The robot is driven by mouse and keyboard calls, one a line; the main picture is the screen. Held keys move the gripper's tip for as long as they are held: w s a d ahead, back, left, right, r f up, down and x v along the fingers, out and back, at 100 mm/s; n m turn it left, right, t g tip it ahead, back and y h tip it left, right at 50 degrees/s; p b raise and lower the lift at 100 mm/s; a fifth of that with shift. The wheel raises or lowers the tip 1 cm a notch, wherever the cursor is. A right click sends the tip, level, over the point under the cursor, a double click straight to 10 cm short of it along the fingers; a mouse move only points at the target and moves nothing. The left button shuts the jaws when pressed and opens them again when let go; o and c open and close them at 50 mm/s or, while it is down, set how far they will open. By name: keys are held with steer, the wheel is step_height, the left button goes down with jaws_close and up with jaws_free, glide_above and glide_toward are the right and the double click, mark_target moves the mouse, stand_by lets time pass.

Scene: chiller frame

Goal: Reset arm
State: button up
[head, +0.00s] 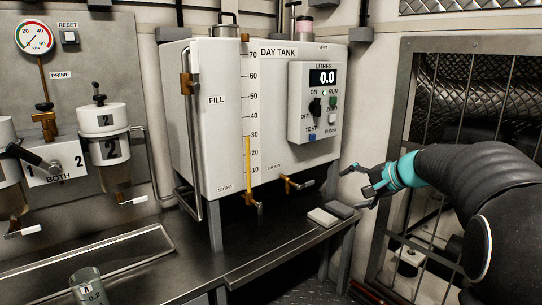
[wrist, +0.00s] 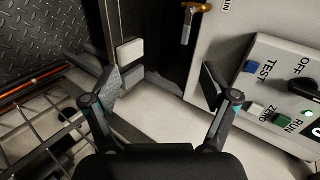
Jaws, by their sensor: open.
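My gripper (head: 352,186) reaches in from the right in the head view, beyond a teal band at the end of my dark arm. Its fingers are spread, with nothing held between them. In the wrist view my gripper (wrist: 158,85) is also open, with free space between the two fingers. It is in front of and to the right of the white day tank (head: 225,130), apart from the tank's control box (head: 315,105). The box's display reads 0.0 litres. In the wrist view the control box (wrist: 280,100) is at the right, beside the right finger.
A pale block (head: 322,217) and a dark block (head: 339,209) lie at the bench's right end. The drain valve (head: 296,183) sticks out low on the tank. A barred opening (head: 450,95) stands at the right. A glass (head: 88,287) is at front left.

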steer(key=s+a+f+n+g+h+p, duration=0.1)
steer(key=s+a+n+h, duration=0.1)
steer(key=s, duration=0.9)
steer(key=s+a+f+n+g+h+p, duration=0.1)
steer(key=s+a+f+n+h+p, duration=0.1)
steer(key=s, duration=1)
steer(key=s+a+f+n+g+h+p, duration=0.1)
steer(key=s+a+n, duration=0.3)
steer(key=s, duration=0.8)
steer(key=shift+s+f+n+h+p, duration=0.25)
steer(key=shift+f+n+h+p, duration=0.05)
steer(key=shift+n+h+p, duration=0.45)
steer(key=shift+c, duration=0.2)
